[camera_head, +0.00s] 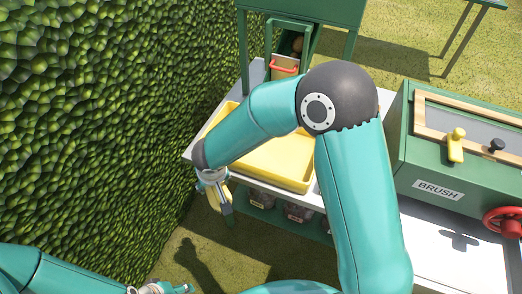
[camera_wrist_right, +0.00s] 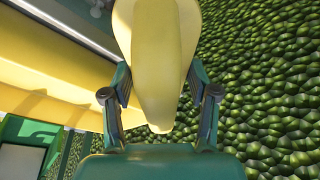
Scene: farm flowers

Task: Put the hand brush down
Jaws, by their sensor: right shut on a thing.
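The hand brush (camera_wrist_right: 158,60) is yellow and fills the upper middle of the right wrist view, its narrow end between the fingers. My right gripper (camera_wrist_right: 160,108) is shut on it. In the head view this gripper (camera_head: 224,203) hangs at the left, beside the front of a yellow tray (camera_head: 285,160), and appears off the table. The brush is mostly hidden there by my gripper and arm. My left gripper (camera_head: 162,288) is at the bottom edge, partly cut off; its jaws are too unclear to judge.
A leafy hedge (camera_head: 90,110) stands close on the left. The table (camera_head: 455,240) has a clear patch at lower right. A green machine marked BRUSH (camera_head: 438,190), with a red wheel (camera_head: 503,221), stands at right. Labelled bins (camera_head: 298,213) sit under the tray.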

